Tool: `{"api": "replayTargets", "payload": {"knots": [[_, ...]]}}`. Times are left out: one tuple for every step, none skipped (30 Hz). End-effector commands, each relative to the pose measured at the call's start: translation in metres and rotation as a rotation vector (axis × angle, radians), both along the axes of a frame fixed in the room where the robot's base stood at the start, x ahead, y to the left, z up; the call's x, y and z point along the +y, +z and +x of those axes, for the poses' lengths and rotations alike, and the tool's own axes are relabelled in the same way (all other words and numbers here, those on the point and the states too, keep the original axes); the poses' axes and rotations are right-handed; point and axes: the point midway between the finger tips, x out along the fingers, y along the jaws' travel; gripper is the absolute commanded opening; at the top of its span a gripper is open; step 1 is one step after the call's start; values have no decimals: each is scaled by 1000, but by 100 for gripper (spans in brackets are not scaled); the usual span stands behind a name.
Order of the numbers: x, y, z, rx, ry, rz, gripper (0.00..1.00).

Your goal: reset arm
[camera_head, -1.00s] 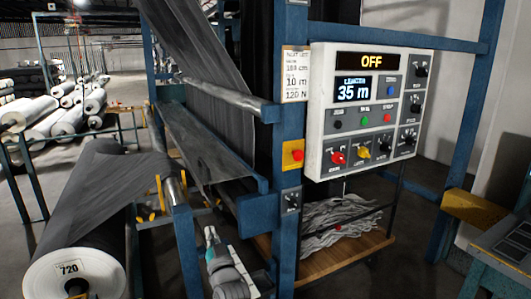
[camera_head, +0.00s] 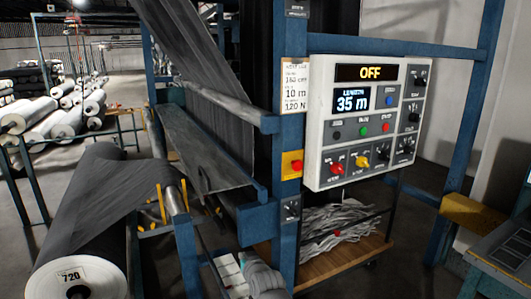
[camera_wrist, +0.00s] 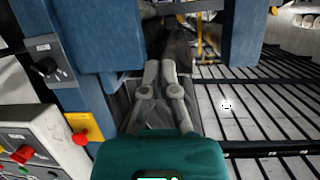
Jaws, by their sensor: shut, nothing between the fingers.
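In the wrist view my gripper (camera_wrist: 160,72) has its two grey fingers close together, with nothing between them. They extend from the teal gripper body toward a dark strip between blue machine posts. In the head view a grey part of my arm shows at the bottom edge, just left of the main blue post; my fingertips cannot be made out there.
The control panel (camera_head: 366,118) reads OFF and 35 m, right of the blue post (camera_head: 290,150). A red button on a yellow box (camera_head: 292,163) is on that post. A dark fabric roll (camera_head: 85,240) lies left. A wooden cart (camera_head: 340,258) stands below the panel.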

Motion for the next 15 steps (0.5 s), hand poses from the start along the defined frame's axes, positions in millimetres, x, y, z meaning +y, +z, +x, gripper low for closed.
{"api": "replayTargets", "payload": {"knots": [[-13,-2,0,53,-12,-22,0],[-19,-6,0,87,-16,-36,0],[-29,-12,-1,135,-24,-55,0],[-36,-16,-3,171,-31,-68,0],[-43,-20,-4,206,-37,-80,0],[-53,-25,-7,255,-46,-96,0],[-60,-28,-9,291,-54,-109,0],[-67,-32,-11,326,-61,-121,0],[-77,-36,-15,375,-71,-137,0],[-84,-39,-18,411,-78,-148,0],[-92,-42,-22,449,-87,-158,0],[-102,-45,-27,498,-98,-171,0],[-110,-48,-31,534,-107,-182,0],[-118,-50,-35,571,-117,-191,0],[-127,-53,-41,623,-128,-203,0]]}}
